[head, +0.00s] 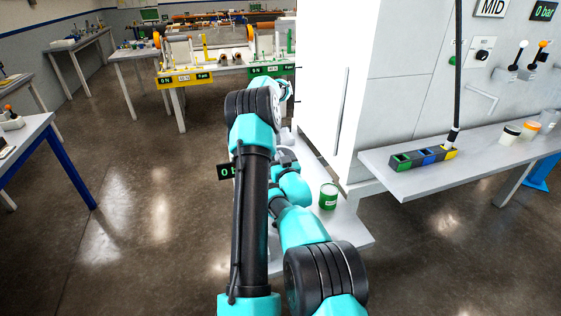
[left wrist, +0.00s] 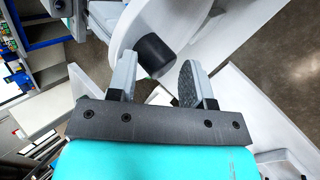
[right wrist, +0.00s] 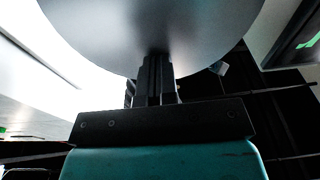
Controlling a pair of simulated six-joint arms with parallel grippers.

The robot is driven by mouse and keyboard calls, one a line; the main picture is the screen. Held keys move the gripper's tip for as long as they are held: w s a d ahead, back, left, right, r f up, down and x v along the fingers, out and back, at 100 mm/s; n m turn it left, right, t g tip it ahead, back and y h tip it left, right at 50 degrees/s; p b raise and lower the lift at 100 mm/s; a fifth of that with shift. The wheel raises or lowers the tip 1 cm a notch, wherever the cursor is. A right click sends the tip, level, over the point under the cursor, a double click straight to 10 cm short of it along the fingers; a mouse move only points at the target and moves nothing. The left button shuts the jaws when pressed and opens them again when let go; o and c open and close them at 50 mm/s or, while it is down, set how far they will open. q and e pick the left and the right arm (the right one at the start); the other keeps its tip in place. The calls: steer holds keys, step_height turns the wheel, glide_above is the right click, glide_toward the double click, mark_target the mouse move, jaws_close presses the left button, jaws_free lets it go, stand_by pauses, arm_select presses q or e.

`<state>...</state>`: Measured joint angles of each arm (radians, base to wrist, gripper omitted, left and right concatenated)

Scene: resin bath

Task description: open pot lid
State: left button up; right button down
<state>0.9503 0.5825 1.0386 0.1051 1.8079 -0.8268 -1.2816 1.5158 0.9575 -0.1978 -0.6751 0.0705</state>
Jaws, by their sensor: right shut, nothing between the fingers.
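In the left wrist view my left gripper (left wrist: 157,76) is open, with its fingers apart. A black cylindrical knob (left wrist: 154,55) on a pale rounded part (left wrist: 150,22) shows just beyond and between the fingers; I cannot tell whether they touch it. In the right wrist view my right gripper (right wrist: 156,62) is shut with nothing between its fingers. A large grey disc (right wrist: 155,28), perhaps the pot lid, spans the top of that view beyond the fingertips; contact is unclear. In the head view my arms hide the pot area and most of both grippers.
A green can (head: 328,196) stands on a low white shelf (head: 345,232) beside the white cabinet (head: 332,70). A grey bench (head: 440,180) at right carries a rack of coloured blocks (head: 420,157) and small jars.

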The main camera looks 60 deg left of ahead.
arm_select(q)
steer(key=o, duration=0.3)
steer(key=shift+s+d+f, duration=0.15)
steer(key=shift+d+f, duration=0.05)
steer(key=shift+f, duration=0.35)
steer(key=shift+s+d+f, duration=0.1)
steer(key=shift+d+f, duration=0.05)
steer(key=shift+f, duration=0.4)
arm_select(e)
steer(key=shift+r, duration=0.1)
arm_select(q)
steer(key=shift+h, duration=0.3)
steer(key=shift+o, duration=0.3)
steer(key=shift+w+f, duration=0.1)
steer(key=shift+w, duration=0.3)
steer(key=shift+w+d+g, duration=0.3)
steer(key=shift+w, duration=0.4)
steer(key=shift+c, duration=0.2)
steer(key=shift+w+d, duration=0.1)
steer(key=shift+w, duration=0.2)
arm_select(e)
steer(key=s+d, duration=0.1)
steer(key=d, duration=0.7)
steer(key=shift+s+f, duration=0.3)
steer(key=shift+f, duration=0.05)
steer(key=shift+a, duration=0.1)
